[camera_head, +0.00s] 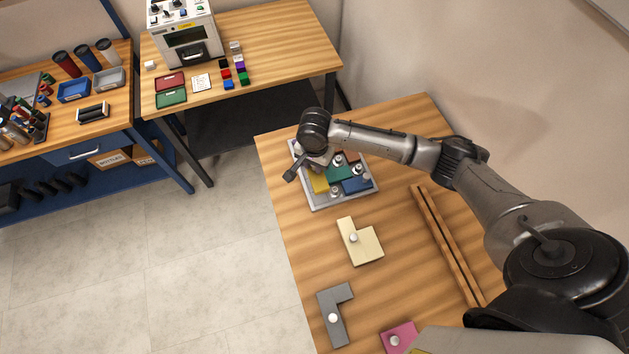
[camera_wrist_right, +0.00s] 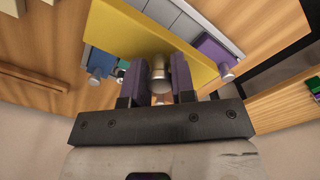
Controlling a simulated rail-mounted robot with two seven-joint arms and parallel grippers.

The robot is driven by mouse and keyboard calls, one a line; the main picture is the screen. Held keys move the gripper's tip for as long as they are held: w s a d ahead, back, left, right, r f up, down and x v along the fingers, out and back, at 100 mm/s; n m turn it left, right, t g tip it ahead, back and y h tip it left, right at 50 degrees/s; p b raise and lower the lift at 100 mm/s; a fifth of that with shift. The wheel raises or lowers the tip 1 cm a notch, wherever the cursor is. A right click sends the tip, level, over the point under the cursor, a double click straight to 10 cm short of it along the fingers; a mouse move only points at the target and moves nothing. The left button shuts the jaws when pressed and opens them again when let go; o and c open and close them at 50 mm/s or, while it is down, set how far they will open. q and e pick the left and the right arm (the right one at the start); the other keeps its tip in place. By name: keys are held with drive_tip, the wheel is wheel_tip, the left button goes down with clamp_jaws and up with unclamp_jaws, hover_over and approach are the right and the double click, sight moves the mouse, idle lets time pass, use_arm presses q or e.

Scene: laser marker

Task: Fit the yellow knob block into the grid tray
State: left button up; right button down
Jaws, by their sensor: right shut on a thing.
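The yellow knob block (camera_wrist_right: 140,38) fills the upper middle of the right wrist view. My right gripper (camera_wrist_right: 157,78) is shut on its silver knob (camera_wrist_right: 158,68). In the head view the yellow block (camera_head: 319,184) shows at the left part of the grey grid tray (camera_head: 344,202), partly hidden by my right wrist. The tray also shows behind the block in the wrist view (camera_wrist_right: 178,20). Whether the block touches the tray floor or hangs just above it cannot be told. My left gripper is not in view.
The tray also holds a blue block (camera_head: 352,186), a green block (camera_head: 334,172) and others. A cream block (camera_head: 366,248), a grey block (camera_head: 333,303) and a pink block (camera_head: 402,333) lie nearer. A wooden strip (camera_head: 446,243) lies at right. Side tables stand at back left.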

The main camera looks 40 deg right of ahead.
sight(314, 177)
wheel_tip(314, 177, down, 8)
drive_tip(key=shift+r+b, duration=0.1)
drive_tip(key=shift+b, duration=0.25)
drive_tip(key=shift+f, duration=0.25)
drive_tip(key=c, duration=1)
unclamp_jaws()
drive_tip(key=shift+o, duration=0.2)
drive_tip(key=shift+r, duration=0.1)
